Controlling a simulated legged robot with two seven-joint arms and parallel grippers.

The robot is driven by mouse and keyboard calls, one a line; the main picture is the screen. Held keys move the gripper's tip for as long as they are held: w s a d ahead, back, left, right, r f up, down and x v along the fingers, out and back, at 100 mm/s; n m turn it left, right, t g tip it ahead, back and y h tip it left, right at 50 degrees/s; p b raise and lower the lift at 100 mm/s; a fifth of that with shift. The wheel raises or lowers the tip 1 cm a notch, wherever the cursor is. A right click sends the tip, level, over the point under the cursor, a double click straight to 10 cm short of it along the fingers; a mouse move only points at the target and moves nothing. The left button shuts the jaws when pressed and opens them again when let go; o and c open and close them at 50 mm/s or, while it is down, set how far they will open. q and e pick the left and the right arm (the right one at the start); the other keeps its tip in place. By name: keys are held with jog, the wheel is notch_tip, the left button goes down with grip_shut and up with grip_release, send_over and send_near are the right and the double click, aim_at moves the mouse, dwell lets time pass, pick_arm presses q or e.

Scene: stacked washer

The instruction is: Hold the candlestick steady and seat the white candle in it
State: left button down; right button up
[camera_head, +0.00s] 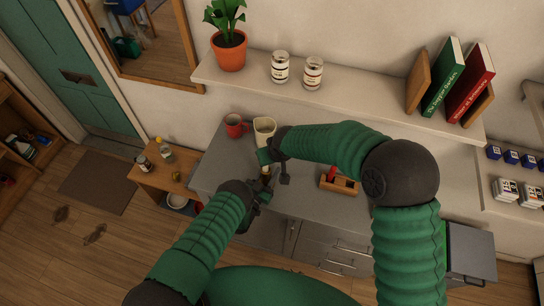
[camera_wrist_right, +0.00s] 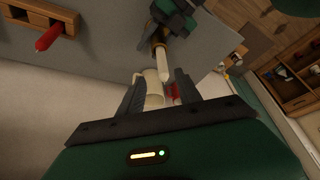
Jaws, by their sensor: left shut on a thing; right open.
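The brass-coloured candlestick (camera_wrist_right: 157,38) shows at the top of the right wrist view, with my left gripper (camera_wrist_right: 170,15) shut on it. The short white candle (camera_wrist_right: 163,62) stands out of the candlestick's end, its tip pointing towards my right gripper. It looks in line with the candlestick; how deep it sits is hidden. My right gripper (camera_wrist_right: 159,76) is open, with its fingers apart just beyond the candle's tip, and holds nothing. In the head view my left gripper (camera_head: 262,190) is at the counter's front, and my right gripper (camera_head: 265,157) is just behind it.
On the grey counter (camera_head: 222,178) stand a cream jug (camera_head: 265,127), a red mug (camera_head: 234,124) and a wooden block with a red-handled item (camera_head: 340,182). A shelf (camera_head: 370,103) with jars, a plant and books overhangs behind. A low wooden table (camera_head: 150,178) is left.

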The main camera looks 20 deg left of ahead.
pick_arm(q)
jog(key=shift+s+f, duration=0.1)
jog(key=shift+f, duration=0.1)
pick_arm(e)
jog(key=shift+v, duration=0.85)
pick_arm(q)
jog(key=c, duration=1.3)
grip_release()
jog(key=o, duration=0.5)
pick_arm(e)
jog(key=shift+w, duration=0.1)
pick_arm(q)
jog(key=shift+r, duration=0.1)
